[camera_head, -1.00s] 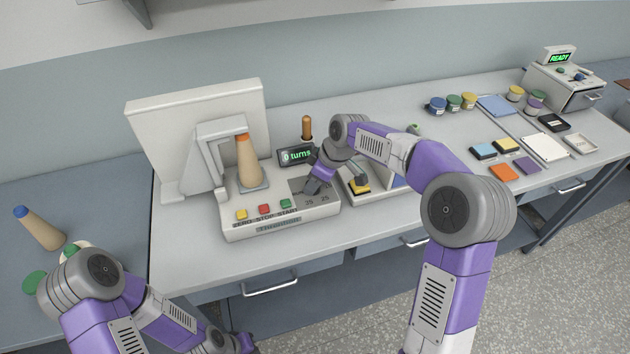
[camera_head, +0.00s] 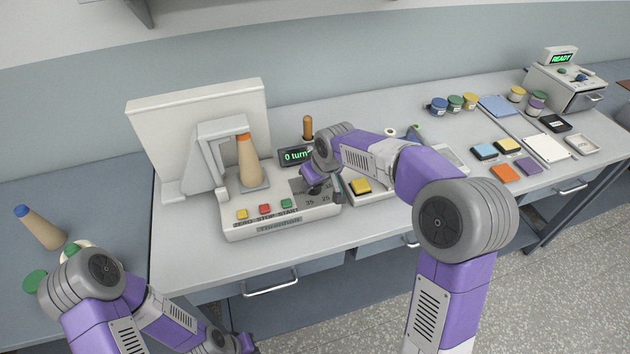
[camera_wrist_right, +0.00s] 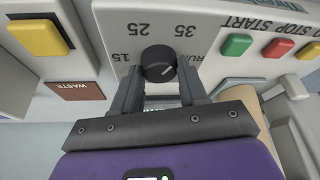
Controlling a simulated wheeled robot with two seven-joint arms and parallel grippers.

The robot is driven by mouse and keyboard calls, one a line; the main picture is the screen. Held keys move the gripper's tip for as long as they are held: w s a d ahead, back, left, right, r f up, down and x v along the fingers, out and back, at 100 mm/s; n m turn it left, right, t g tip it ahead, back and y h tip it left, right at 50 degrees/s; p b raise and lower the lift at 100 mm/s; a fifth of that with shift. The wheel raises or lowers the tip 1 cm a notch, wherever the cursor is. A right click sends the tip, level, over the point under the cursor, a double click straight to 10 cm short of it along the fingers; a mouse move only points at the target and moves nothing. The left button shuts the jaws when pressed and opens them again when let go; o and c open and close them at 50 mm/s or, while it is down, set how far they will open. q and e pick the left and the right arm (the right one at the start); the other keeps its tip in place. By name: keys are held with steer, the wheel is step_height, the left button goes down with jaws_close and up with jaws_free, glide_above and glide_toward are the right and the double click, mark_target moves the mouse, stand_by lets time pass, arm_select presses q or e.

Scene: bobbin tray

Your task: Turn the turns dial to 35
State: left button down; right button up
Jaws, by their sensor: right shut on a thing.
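The turns dial (camera_wrist_right: 158,63) is a small black knob between the fingertips of my right gripper (camera_wrist_right: 158,75) in the right wrist view. Its pale pointer mark lies on the right side of its face; which number it points to is not clear. The labels 15, 25 and 35 are printed around it on the winder (camera_head: 235,232). In the head view my right gripper (camera_head: 314,188) is over the dial area and hides most of the knob. The display (camera_head: 295,156) reads 0 turns, partly covered. My left gripper (camera_head: 243,346) is at the bottom edge, its fingers unclear.
Yellow, red and green buttons (camera_head: 264,209) sit left of the dial. A cone of thread (camera_head: 248,165) stands on the winder. A unit with a yellow button (camera_head: 360,186) is close on the right. Jars and coloured pads lie farther right.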

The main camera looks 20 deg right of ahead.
mark_target(321, 199)
stand_by(0.4)
steer(key=o, duration=1)
steer(key=p+v, duration=0.2)
steer(key=v, duration=0.5)
steer(key=shift+s+r, duration=0.15)
steer(key=shift+r, duration=0.15)
